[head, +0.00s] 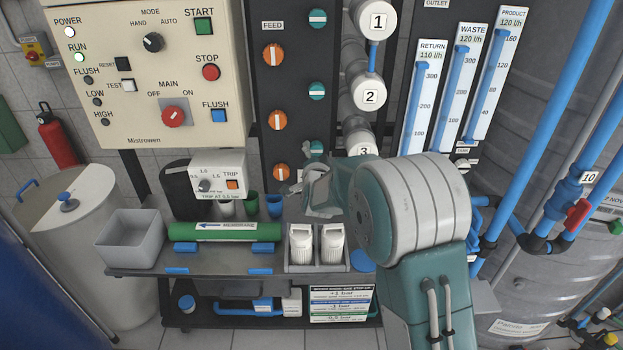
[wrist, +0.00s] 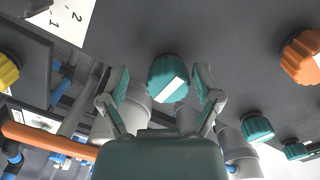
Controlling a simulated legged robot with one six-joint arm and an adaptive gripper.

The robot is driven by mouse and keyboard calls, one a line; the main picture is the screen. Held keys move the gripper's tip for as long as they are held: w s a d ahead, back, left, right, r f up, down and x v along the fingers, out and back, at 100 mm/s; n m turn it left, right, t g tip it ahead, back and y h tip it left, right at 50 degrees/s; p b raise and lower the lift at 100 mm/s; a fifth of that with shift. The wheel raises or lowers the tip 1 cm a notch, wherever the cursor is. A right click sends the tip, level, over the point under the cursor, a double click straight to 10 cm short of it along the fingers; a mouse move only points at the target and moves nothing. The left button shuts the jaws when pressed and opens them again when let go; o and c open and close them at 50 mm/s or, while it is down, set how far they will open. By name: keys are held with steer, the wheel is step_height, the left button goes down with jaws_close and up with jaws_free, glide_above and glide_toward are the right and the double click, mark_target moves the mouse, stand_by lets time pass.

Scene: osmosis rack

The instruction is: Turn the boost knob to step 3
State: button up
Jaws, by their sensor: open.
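My gripper (head: 305,186) is open in front of the lower part of the dark valve panel. In the wrist view my gripper (wrist: 162,84) has one finger on each side of a teal knob (wrist: 168,78) with a white bar, and nothing is clamped. The white bar is tilted in the picture. I cannot tell whether the fingers touch the knob. No boost label is readable, so I cannot confirm which knob is the boost knob. In the head view a teal knob (head: 317,148) shows just above my gripper, and my arm hides part of the panel's lower right.
The dark panel (head: 292,85) carries several orange and teal knobs. In the wrist view an orange knob (wrist: 303,57) and another teal knob (wrist: 257,127) lie to the right.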

steer(key=shift+s+d+r+n, duration=0.35)
steer(key=shift+s+r, duration=0.15)
steer(key=shift+r, duration=0.15)
steer(key=s+f+y, duration=0.1)
steer(key=s+f, duration=0.1)
steer(key=f, duration=0.1)
steer(key=s+d+f+n+g+y, duration=0.1)
steer(key=s+f, duration=0.2)
steer(key=s+d+f+g+y, duration=0.1)
steer(key=s+f+y, duration=0.1)
steer(key=s+f, duration=0.1)
steer(key=shift+s+d+f+n, duration=0.2)
steer(key=shift+f+n, duration=0.15)
steer(key=shift+f, duration=0.25)
steer(key=shift+s+f, duration=0.2)
steer(key=shift+s, duration=0.05)
steer(key=x, duration=1.1)
steer(key=shift+s+a+f, duration=0.15)
steer(key=shift+a, duration=0.15)
jaws_close()
